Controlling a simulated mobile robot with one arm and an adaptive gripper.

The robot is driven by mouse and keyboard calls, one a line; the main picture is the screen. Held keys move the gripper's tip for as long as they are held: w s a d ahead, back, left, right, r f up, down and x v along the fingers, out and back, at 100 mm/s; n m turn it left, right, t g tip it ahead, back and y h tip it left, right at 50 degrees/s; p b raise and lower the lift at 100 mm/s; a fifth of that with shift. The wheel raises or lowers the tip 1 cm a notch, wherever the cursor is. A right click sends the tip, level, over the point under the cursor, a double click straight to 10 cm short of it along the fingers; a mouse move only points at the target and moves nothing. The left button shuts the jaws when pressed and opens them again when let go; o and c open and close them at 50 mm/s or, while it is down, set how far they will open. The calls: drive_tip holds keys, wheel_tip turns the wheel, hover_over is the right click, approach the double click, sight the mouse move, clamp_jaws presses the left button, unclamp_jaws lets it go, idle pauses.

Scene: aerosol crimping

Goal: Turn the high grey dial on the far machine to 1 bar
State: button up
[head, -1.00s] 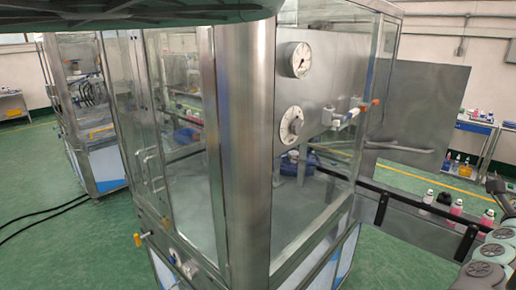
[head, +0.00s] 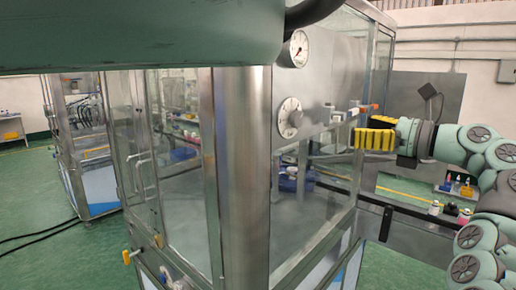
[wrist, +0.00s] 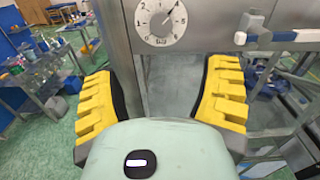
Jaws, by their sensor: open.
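My gripper (head: 366,130) is open and empty, with yellow ridged fingers, to the right of the dial in the head view. In the wrist view the fingers of my gripper (wrist: 160,85) are spread wide below the dial face, apart from it.
A conveyor (head: 400,209) carries bottles (head: 435,207) at the right. Another machine (head: 85,140) stands far left.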

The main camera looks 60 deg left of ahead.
sight(299, 119)
drive_tip(key=p+x, duration=0.7)
drive_tip(key=x, duration=0.6)
drive_tip(key=shift+s+a+r, duration=0.1)
drive_tip(key=shift+a+r, duration=0.1)
drive_tip(key=shift+a, duration=0.1)
drive_tip(key=shift+p+x, duration=0.4)
drive_tip(key=shift+x, duration=0.65)
drive_tip(key=shift+f, duration=0.1)
drive_tip(key=c, duration=1.2)
